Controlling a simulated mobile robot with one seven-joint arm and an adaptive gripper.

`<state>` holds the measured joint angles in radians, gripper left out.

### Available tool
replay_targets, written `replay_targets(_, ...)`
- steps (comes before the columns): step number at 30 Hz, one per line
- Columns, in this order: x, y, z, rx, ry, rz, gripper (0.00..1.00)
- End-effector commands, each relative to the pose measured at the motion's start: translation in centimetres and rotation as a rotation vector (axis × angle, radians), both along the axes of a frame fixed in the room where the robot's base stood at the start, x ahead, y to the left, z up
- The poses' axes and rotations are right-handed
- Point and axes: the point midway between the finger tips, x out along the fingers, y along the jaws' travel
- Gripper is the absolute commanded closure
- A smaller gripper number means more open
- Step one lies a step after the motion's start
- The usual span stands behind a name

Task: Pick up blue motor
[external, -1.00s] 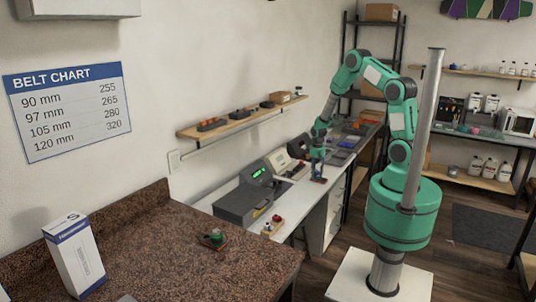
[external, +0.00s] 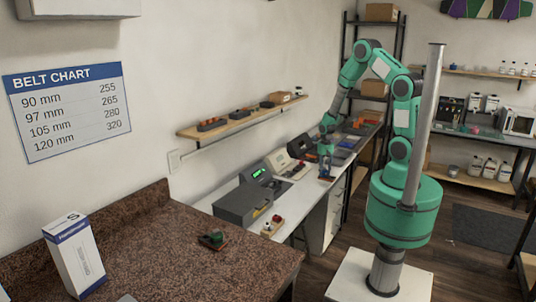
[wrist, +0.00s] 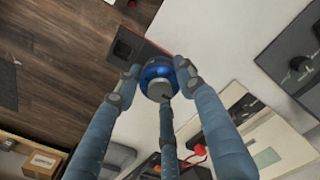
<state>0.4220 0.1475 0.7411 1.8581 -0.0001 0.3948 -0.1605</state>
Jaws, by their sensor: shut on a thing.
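In the wrist view the blue motor (wrist: 158,72), round with a grey end, sits between the fingertips of my gripper (wrist: 158,80). The fingers close on it from both sides. A reddish-brown flat piece with a dark square plate (wrist: 125,45) shows just beyond the motor, near the bench edge; I cannot tell whether the motor touches it. In the external view my gripper (external: 325,170) is over the front edge of the white workbench, and the motor is too small to make out clearly there.
The white bench (external: 313,190) carries a grey machine with a green display (external: 243,203), a beige device (external: 280,162) and red-and-white parts (external: 277,220). A wall shelf (external: 240,120) runs above. A brown speckled counter (external: 150,245) is nearer the camera, with open floor right of the bench.

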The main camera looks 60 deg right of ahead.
Motion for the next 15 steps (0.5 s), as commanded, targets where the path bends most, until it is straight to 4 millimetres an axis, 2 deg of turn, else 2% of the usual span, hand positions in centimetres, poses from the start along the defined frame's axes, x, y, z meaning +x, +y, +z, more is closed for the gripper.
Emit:
replay_targets(3,-2.4,1.0,0.4,0.000,0.000,0.000,1.00)
replay_targets(9,-5.7,2.4,0.7,0.000,0.001,0.000,1.00)
replay_targets(15,-7.7,3.3,0.9,0.000,-0.001,0.000,1.00)
